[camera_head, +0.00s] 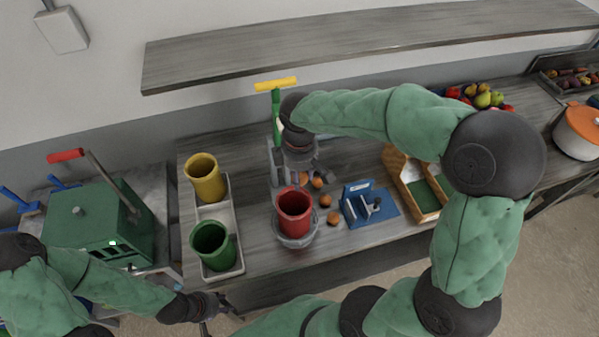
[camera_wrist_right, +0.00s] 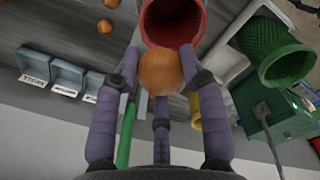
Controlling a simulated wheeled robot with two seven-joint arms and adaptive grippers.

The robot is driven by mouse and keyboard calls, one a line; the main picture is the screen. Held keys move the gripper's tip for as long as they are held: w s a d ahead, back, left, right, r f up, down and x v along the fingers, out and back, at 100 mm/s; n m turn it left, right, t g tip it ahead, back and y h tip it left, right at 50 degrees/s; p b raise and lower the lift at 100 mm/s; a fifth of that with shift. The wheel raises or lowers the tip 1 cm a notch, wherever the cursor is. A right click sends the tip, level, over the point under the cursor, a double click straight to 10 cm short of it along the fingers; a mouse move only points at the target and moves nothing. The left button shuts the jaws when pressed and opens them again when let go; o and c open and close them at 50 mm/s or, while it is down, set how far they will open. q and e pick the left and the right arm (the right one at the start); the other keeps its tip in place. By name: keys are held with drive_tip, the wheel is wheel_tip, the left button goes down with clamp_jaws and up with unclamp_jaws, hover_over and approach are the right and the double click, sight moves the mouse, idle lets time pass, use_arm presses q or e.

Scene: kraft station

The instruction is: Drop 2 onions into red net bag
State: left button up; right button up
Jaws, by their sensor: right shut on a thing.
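The red net bag (camera_head: 294,203) is wrapped on an upright open tube in a clear round holder on the table. In the right wrist view its red mouth (camera_wrist_right: 148,30) lies just beyond my fingers. My right gripper (camera_head: 299,177) is shut on an onion (camera_wrist_right: 160,72), behind and above the bag's rim in the head view. More loose onions lie on the table right of the bag, one of them near its front (camera_head: 333,218). My left gripper (camera_head: 222,304) is low at the table's front edge, away from the onions; its finger opening is unclear. The inside of the bag is mostly hidden.
A tray (camera_head: 223,184) left of the bag holds a yellow net tube (camera_head: 205,179) and a green one (camera_head: 211,244). A blue stand (camera_head: 366,205) and a wooden crate (camera_head: 429,212) are to the right. A green-handled tool with a yellow top (camera_head: 276,84) stands behind.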

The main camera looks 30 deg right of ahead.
drive_tip(key=shift+f+b, duration=0.3)
drive_tip(key=shift+f, duration=0.5)
drive_tip(key=o, duration=1.1)
drive_tip(key=shift+r, duration=0.15)
wheel_tip(320, 180, up, 12)
drive_tip(key=shift+s+a+f, duration=0.1)
drive_tip(key=shift+s+a, duration=0.05)
